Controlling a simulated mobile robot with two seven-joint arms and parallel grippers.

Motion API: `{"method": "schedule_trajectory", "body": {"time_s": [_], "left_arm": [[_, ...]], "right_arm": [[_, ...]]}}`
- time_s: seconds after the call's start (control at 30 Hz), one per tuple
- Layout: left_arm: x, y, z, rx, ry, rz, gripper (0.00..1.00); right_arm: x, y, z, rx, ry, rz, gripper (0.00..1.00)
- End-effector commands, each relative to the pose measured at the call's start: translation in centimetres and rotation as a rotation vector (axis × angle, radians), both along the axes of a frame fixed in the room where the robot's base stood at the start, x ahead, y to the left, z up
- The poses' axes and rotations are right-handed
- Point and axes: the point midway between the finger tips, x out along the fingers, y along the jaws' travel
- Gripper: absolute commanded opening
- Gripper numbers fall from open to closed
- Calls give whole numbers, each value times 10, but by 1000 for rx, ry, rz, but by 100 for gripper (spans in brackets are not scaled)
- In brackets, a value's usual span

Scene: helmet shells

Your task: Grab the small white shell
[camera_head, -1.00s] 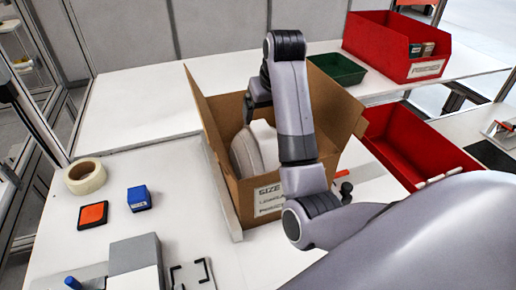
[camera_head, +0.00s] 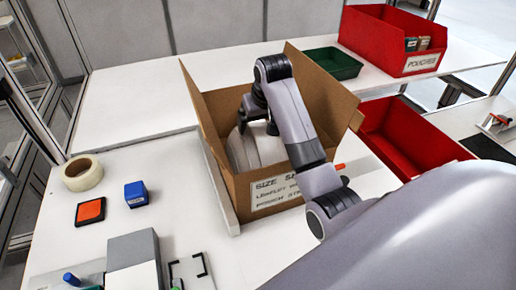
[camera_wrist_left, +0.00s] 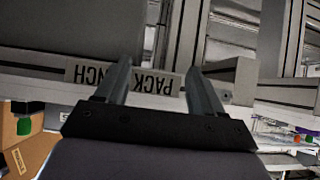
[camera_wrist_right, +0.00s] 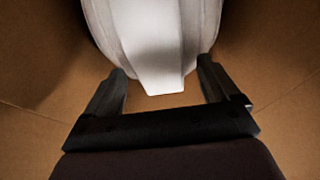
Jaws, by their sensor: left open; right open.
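The small white shell (camera_head: 262,146) sits inside the open cardboard box (camera_head: 279,190). My right arm reaches over the box's front wall, and my right gripper (camera_head: 256,128) is inside the box at the shell. In the right wrist view the shell (camera_wrist_right: 158,45) fills the top middle, and its narrow lower end lies between the open fingertips of my right gripper (camera_wrist_right: 162,80). I cannot tell whether the fingers touch it. My left gripper (camera_wrist_left: 158,75) is open and empty in the left wrist view, facing a grey bench edge. It is not in the head view.
Red bins stand to the right (camera_head: 405,135) and at the back right (camera_head: 392,42). A green tray (camera_head: 333,63) is behind the box. A tape roll (camera_head: 83,173), a blue block (camera_head: 136,194) and an orange pad (camera_head: 90,211) lie left. The back-left tabletop is clear.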

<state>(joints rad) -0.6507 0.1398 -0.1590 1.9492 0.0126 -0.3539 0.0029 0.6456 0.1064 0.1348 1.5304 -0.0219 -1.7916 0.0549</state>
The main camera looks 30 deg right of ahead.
Motion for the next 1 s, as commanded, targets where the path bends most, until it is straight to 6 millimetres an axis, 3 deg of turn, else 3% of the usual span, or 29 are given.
{"method": "schedule_trajectory", "body": {"time_s": [0.13,0.4,0.77,1.0], "left_arm": [[0,0,0,0,0,0,68],[0,0,0,0,0,0,68],[0,0,0,0,-1,0,68],[1,0,1,-1,-3,0,68]], "right_arm": [[0,0,0,0,0,0,85],[0,0,0,0,2,0,0],[0,0,2,0,2,0,0],[8,-4,25,0,-3,-1,0]]}}
